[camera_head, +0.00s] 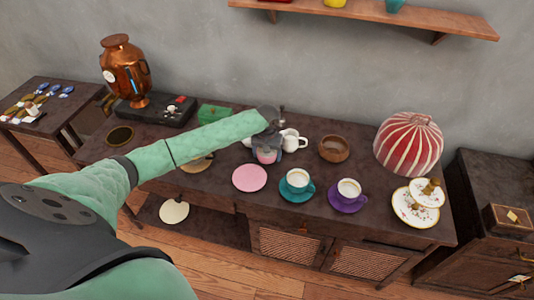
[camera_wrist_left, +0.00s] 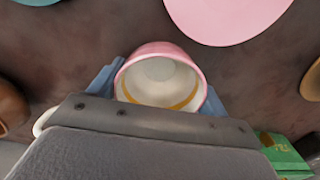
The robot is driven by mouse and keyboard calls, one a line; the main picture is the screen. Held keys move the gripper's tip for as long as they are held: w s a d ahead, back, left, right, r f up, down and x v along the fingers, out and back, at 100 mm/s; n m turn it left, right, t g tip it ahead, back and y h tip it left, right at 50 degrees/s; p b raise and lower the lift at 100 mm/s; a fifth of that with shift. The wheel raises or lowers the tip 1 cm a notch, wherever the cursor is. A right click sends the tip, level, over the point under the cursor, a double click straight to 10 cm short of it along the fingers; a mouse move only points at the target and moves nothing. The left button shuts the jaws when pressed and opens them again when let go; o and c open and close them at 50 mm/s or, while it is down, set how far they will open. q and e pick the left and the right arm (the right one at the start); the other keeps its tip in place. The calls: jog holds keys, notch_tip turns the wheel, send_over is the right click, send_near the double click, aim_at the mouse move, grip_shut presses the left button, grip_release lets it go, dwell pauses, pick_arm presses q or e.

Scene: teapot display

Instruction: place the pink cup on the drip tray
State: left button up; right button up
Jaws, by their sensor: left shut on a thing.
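The pink cup (camera_head: 267,156) is held by my left gripper (camera_head: 267,146) over the middle of the dark table, behind the pink saucer (camera_head: 249,178). In the left wrist view the pink cup (camera_wrist_left: 160,76) looks empty, its open mouth towards the camera. The left gripper's blue fingers (camera_wrist_left: 158,90) are shut on it from both sides. I cannot tell whether its base touches the table. A dark round plate with a brass rim (camera_head: 119,136), which looks like the drip tray, lies bare at the table's left end, near the copper samovar (camera_head: 125,72). My right gripper is not in view.
A green box (camera_head: 214,114) and a black box (camera_head: 156,110) stand along the back left.

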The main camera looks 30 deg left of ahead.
pick_arm(q)
jog(key=o, duration=1)
jog(key=shift+f, duration=0.1)
jog(key=shift+o, duration=0.2)
